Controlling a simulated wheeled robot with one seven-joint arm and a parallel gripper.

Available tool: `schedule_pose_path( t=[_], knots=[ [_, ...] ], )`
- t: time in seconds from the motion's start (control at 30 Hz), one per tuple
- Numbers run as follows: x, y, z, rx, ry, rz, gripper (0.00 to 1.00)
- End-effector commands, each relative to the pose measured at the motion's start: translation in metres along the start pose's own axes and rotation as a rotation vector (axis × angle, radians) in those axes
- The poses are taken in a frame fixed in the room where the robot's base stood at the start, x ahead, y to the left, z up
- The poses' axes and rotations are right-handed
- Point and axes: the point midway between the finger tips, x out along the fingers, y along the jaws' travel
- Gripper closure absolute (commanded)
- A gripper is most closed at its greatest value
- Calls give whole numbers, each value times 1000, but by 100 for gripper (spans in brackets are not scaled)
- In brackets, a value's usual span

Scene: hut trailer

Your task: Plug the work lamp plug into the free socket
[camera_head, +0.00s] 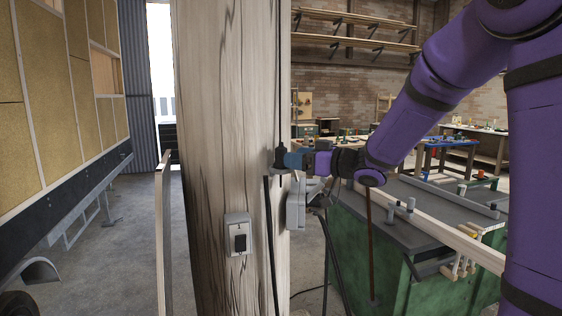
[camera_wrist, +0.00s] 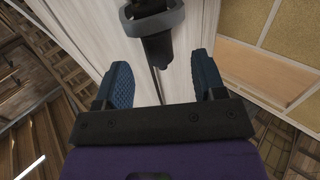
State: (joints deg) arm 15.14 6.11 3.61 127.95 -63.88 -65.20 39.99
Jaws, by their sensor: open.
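The black plug (camera_wrist: 155,52) hangs in a grey ring holder (camera_wrist: 181,22) on the wooden post, with a thin cable running down from it. The plug also shows small in the head view (camera_head: 280,157), at the post's right edge. My gripper (camera_wrist: 160,70) is open, its blue fingers on either side of the plug's lower end with gaps. Nothing is held. A grey box (camera_head: 296,204) sits on the post's right side, seen edge-on, so its face is hidden. Another grey box (camera_head: 237,220) with a black centre is on the near face; whether it is a socket or switch is unclear.
The wooden post (camera_head: 225,100) fills the middle. A green workbench (camera_head: 345,235) with tools and a timber stands at the right, under my arm. A panelled trailer wall (camera_head: 60,80) is at the left.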

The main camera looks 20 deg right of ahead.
Motion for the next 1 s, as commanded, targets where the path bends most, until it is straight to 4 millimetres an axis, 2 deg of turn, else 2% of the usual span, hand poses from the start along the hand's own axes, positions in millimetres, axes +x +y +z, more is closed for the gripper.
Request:
schedule_pose_path(
  t=[0.4, 0.63, 0.67, 0.8, 0.9, 1.0],
  knots=[
    [47, 2, 1, 0, -1, 0, 36],
    [50, 2, 0, 0, -1, 1, 36],
    [50, 2, 0, 0, -1, 1, 39],
    [50, 2, 0, 0, -1, 1, 71],
    [50, 2, 0, 0, -1, 1, 90],
    [50, 2, 0, 0, -1, 1, 90]
  ],
)
